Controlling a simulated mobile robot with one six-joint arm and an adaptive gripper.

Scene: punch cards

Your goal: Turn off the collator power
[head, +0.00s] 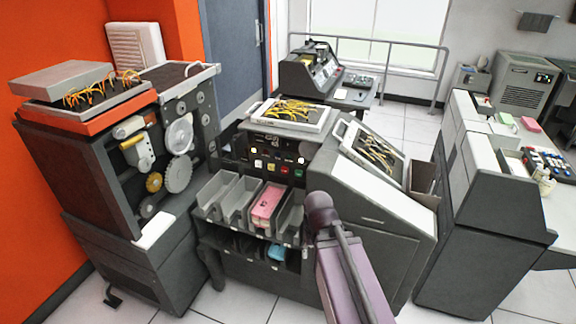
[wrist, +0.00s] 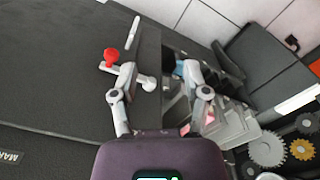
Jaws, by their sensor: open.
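The collator (head: 385,215) is the grey machine with a sloping right part, card pockets at its front and a small button panel (head: 278,167). In the wrist view, a lever with a red ball knob (wrist: 110,56) sticks out from a dark flat panel (wrist: 60,75), which looks like the collator's side. My gripper (wrist: 160,75) is open and empty, its left finger close to or overlapping the lever's pale shaft. I cannot tell if they touch. In the head view my purple arm stands before the collator, and neither my gripper nor the lever shows.
Pink cards (head: 267,203) lie in one pocket. Wiring panels (head: 290,111) with yellow cables sit on top. A machine with gears (head: 178,177) stands at left, another grey cabinet (head: 478,245) at right. White floor tiles (head: 240,305) are clear in front.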

